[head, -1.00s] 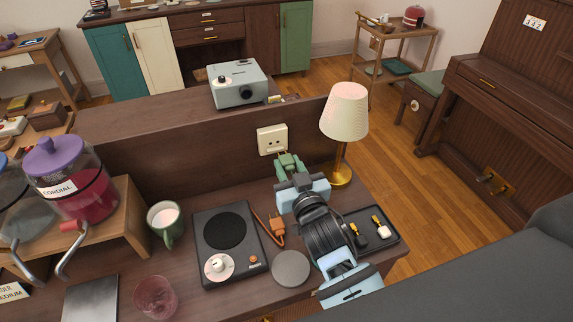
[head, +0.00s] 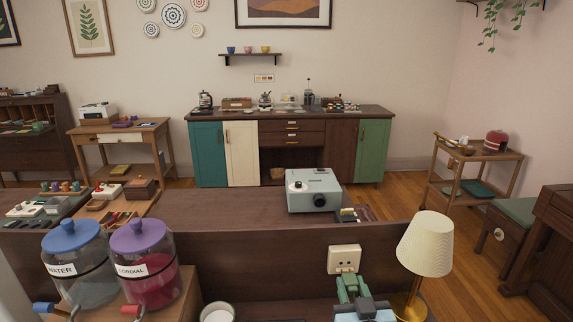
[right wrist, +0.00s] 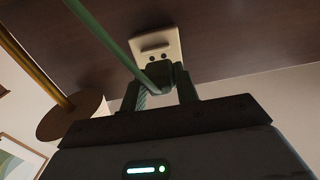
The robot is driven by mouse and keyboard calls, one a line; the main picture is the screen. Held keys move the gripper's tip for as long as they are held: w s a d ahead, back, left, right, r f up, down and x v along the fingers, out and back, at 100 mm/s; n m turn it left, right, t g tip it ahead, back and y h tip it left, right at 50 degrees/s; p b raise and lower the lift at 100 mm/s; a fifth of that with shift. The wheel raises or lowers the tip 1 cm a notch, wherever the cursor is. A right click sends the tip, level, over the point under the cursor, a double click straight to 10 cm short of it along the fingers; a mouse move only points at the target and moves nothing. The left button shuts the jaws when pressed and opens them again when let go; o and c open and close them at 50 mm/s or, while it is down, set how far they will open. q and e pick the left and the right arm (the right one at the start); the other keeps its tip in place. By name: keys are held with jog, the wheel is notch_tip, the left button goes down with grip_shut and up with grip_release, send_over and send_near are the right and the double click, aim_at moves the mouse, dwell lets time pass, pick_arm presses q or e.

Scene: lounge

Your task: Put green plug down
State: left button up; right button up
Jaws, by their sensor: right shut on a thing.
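The green plug (right wrist: 158,74) is between the fingers of my right gripper (right wrist: 159,90) in the right wrist view, and a green cord (right wrist: 95,35) runs up and left from it. My right gripper (head: 352,287) is shut on the plug, low in the head view. The plug is right at the cream wall socket (right wrist: 154,45); I cannot tell whether its pins are in. The socket (head: 344,258) also shows in the head view, just above the gripper, on the upright dark panel. My left gripper is not in view.
A lamp (head: 424,245) stands close to the right of the gripper. Two lidded drink jars (head: 148,265) stand at the left. A grey projector (head: 314,191) sits on the ledge behind the panel, with a small item (head: 347,215) beside it.

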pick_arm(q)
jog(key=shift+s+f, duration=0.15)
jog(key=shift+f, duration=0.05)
pick_arm(e)
jog(key=shift+w+d, duration=0.1)
jog(key=shift+w, duration=0.3)
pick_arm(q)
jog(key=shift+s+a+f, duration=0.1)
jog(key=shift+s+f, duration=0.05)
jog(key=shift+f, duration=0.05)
pick_arm(e)
jog(key=s+d, duration=0.3)
jog(key=s, duration=0.5)
jog(key=s+d, duration=0.2)
jog(key=s, duration=0.6)
jog(key=shift+s+d+r+h, duration=0.15)
jog(key=shift+d+r+h, duration=0.15)
jog(key=shift+d+r, duration=0.1)
jog(key=w+a+r+n+g+y, duration=0.2)
jog(key=a+r+n+y, duration=0.1)
jog(key=a+r+y, duration=0.2)
jog(key=w+a+r+n+g+y, duration=0.2)
jog(key=a+r+n+y, duration=0.2)
jog(key=a, duration=0.5)
jog(key=r+y, duration=0.1)
jog(key=y, duration=0.1)
jog(key=shift+a+n+y, duration=0.3)
jog(key=shift+a, duration=0.1)
